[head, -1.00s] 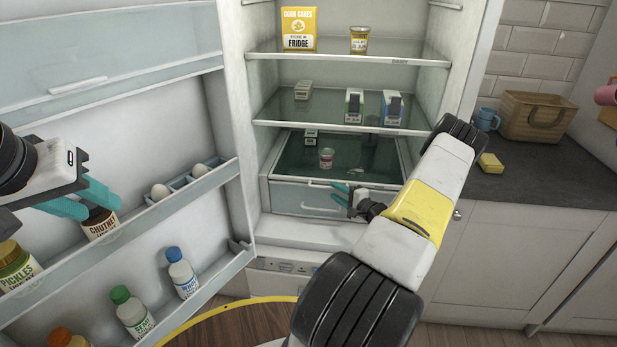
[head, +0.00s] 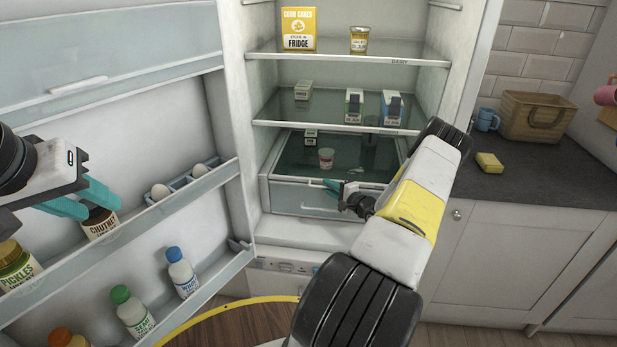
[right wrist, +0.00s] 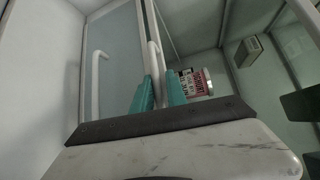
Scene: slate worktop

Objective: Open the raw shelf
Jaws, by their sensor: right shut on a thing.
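The pull-out glass shelf with a pale front (head: 290,197), which I take to be the raw shelf, is at the bottom of the open fridge; no label on it is readable. A red-and-white tub (head: 326,158) stands on it, also in the right wrist view (right wrist: 197,82). My right gripper (head: 335,186) is at the shelf front. In the right wrist view its teal fingers (right wrist: 158,92) are shut around the white bar handle (right wrist: 153,60).
The open fridge door (head: 150,120) fills the left, with eggs (head: 160,192), bottles and jars in its racks. Upper shelves hold a yellow box (head: 299,28), a can (head: 359,39) and several cartons. A worktop (head: 540,172) with a basket (head: 535,116) is right. Another handle (right wrist: 97,80) is beside the gripped one.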

